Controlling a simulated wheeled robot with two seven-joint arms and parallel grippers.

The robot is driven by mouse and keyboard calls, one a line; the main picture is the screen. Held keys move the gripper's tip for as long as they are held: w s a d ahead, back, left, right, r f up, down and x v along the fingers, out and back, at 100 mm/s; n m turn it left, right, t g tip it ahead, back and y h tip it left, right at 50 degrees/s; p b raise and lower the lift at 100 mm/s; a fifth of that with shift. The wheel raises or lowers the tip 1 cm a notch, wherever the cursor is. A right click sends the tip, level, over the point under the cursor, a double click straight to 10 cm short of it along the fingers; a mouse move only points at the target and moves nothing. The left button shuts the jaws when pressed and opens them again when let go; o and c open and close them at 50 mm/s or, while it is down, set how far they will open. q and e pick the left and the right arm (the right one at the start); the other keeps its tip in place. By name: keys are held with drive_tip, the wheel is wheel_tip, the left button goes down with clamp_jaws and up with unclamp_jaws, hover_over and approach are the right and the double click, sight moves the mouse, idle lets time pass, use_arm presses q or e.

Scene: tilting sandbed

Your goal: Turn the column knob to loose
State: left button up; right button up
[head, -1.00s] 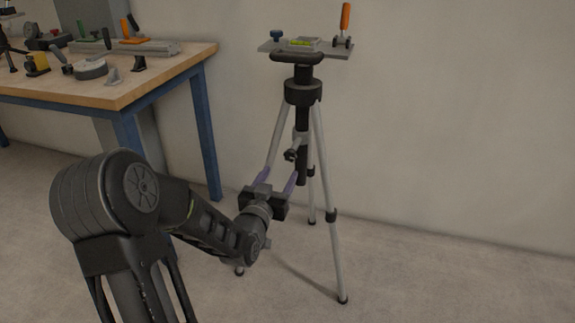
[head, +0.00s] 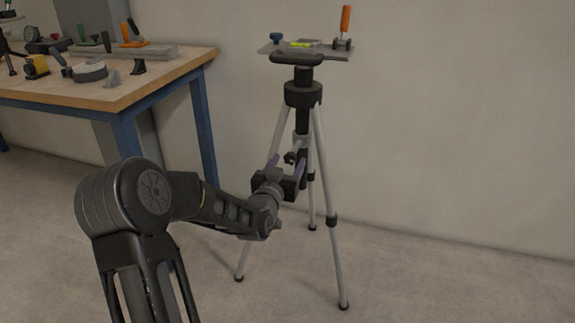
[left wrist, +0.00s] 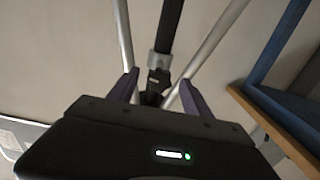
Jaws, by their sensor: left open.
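The tripod (head: 333,262) stands upright on the floor with silver legs and a black centre column (head: 302,120). The small dark column knob (head: 290,157) sits on the collar at the column's lower part. In the left wrist view the knob (left wrist: 158,78) shows in the gap between the fingertips, below the silver collar. My left gripper (head: 287,162) is open, with its purple fingers pointing at the column, one on each side of the knob. I cannot tell whether they touch it. My right gripper is not in view.
The tripod's top plate (head: 340,53) carries a level vial, a blue knob and an orange-handled clamp. A wooden workbench (head: 135,90) with several tools stands at the left. The floor right of the tripod is clear, with a wall behind.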

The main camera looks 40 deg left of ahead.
use_arm(q)
drive_tip(key=shift+c, duration=0.5)
clamp_jaws()
